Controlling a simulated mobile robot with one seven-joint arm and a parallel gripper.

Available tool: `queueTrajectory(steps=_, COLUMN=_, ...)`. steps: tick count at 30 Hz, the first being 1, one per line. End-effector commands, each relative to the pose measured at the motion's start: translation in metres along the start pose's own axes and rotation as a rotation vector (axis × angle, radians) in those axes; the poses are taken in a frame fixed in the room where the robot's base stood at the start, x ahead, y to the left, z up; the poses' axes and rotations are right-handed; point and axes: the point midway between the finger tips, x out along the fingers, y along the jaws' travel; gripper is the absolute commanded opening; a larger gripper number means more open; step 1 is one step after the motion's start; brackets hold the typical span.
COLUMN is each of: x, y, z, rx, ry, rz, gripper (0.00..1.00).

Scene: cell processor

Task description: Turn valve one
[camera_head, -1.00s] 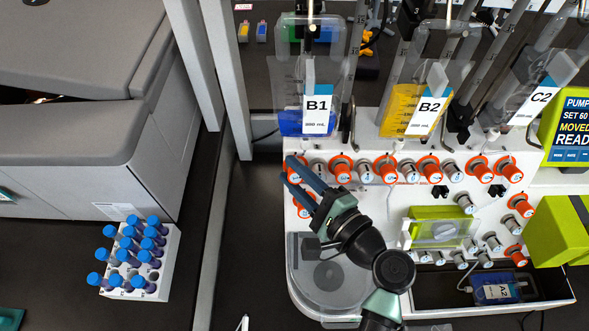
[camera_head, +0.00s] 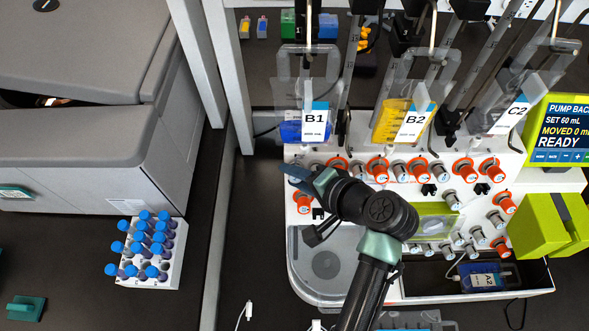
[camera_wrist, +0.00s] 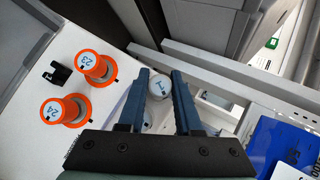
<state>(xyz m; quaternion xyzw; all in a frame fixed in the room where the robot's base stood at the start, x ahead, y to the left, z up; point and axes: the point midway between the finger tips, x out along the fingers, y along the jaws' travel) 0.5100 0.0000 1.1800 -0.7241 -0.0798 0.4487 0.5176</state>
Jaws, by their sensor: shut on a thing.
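Valve one is a round, light grey knob marked "1" (camera_wrist: 159,87) at the end of the valve panel. In the wrist view it sits between the two dark blue fingers of my gripper (camera_wrist: 161,74), which are shut on it. No orange collar shows around it there. In the head view my gripper (camera_head: 288,172) is at the left end of the upper valve row, and it hides valve one.
Orange-collared knobs marked 23 (camera_wrist: 90,66) and 24 (camera_wrist: 57,109) stand close beside my gripper. Bags B1 (camera_head: 303,130) and B2 (camera_head: 391,118) hang behind the row. A tube rack (camera_head: 172,270) stands left, beyond a grey post.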

Motion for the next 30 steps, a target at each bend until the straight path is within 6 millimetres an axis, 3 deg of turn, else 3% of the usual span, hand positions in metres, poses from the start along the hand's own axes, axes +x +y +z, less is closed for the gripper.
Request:
queueTrajectory(steps=20, x=0.0000, y=0.0006, z=-0.0006, rx=-0.051, ry=0.003, rz=0.044, gripper=0.00)
queueTrajectory(steps=21, x=0.0000, y=0.0006, z=-0.0006, rx=-0.051, ry=0.003, rz=0.044, gripper=0.35)
queueTrajectory(steps=26, x=0.0001, y=0.0005, z=-0.0004, rx=-0.050, ry=0.002, rz=0.043, gripper=0.63)
queueTrajectory(steps=30, x=0.0001, y=0.0003, z=-0.0002, rx=-0.050, ry=0.002, rz=0.043, gripper=0.63)
